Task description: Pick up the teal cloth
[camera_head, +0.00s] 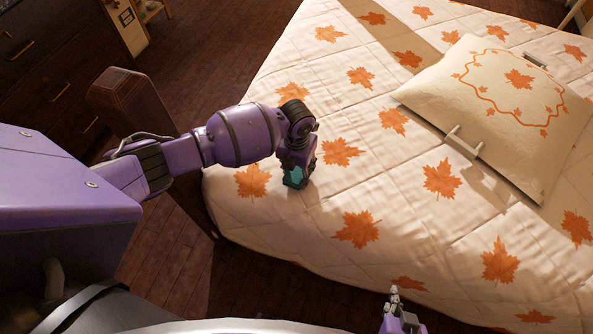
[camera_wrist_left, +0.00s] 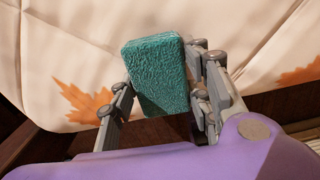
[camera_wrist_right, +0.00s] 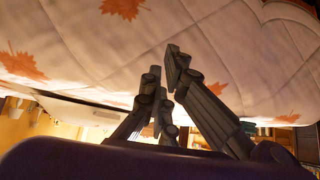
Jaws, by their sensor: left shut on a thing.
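The teal cloth (camera_wrist_left: 158,75) shows in the left wrist view as a thick, rounded, rough-textured pad. My left gripper (camera_wrist_left: 165,95) is shut on it, with one finger on each side. In the head view, the left gripper (camera_head: 297,158) is over the near left part of the bed, and a bit of the teal cloth (camera_head: 296,177) shows under it. I cannot tell whether the cloth touches the bed. My right gripper (camera_head: 394,296) is at the bottom of the head view, by the bed's near edge. In the right wrist view its fingers (camera_wrist_right: 165,65) are close together and empty.
The bed (camera_head: 400,230) has a cream quilt with orange leaves. A cream pillow (camera_head: 500,100) with pale handle-like bars on two edges lies at the upper right. A wooden bedpost (camera_head: 125,95) stands behind my left arm. Dark drawers (camera_head: 50,60) are at the far left.

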